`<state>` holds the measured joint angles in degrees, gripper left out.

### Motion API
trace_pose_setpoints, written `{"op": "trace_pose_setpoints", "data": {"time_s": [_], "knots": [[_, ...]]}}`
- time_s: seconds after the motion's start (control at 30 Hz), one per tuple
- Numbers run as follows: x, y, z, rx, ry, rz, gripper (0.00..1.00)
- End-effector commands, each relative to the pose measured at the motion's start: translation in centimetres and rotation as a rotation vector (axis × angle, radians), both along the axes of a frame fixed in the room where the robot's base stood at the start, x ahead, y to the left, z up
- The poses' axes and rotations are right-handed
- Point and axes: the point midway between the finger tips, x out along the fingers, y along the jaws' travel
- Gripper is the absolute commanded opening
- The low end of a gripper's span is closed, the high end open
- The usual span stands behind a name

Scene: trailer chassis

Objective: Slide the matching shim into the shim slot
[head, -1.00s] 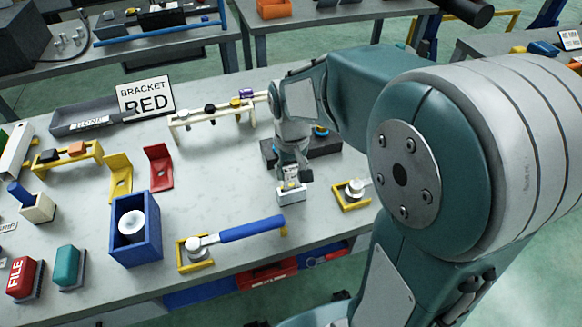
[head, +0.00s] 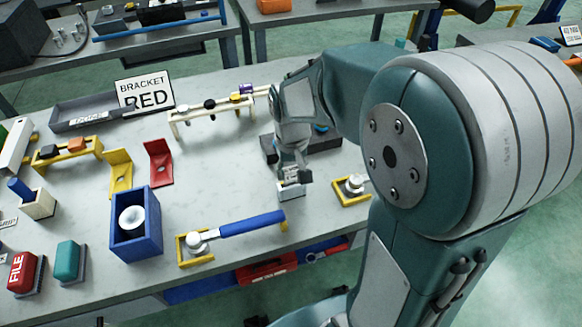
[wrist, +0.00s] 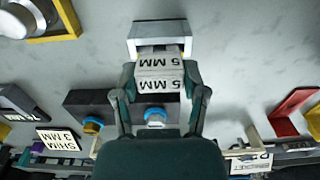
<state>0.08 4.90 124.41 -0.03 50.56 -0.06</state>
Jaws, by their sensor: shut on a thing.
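My gripper (head: 291,174) is shut on a pale shim (wrist: 160,72) marked 5 MM, held between the two fingers in the wrist view. The light grey slot block (wrist: 160,30) has a dark opening at the top of that view. The shim's far end is at the opening and appears to be partly inside; how deep is hidden. In the head view the slot block (head: 291,191) stands on the bench directly under my gripper, and the shim is mostly hidden by the fingers.
A yellow-framed tray with a silver knob (head: 352,188) is close right of the block. A blue-handled tool (head: 240,225) lies in front. A SHIM 3 MM sign (wrist: 58,141) stands nearby. Bare bench lies left of the block.

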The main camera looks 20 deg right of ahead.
Motion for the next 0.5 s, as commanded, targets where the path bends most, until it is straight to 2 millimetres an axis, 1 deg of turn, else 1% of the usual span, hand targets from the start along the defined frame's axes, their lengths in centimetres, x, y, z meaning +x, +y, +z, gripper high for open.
{"op": "trace_pose_setpoints", "data": {"time_s": [0.5], "knots": [[-0.02,0.00,-0.91,0.000,0.001,0.000,0.09]]}}
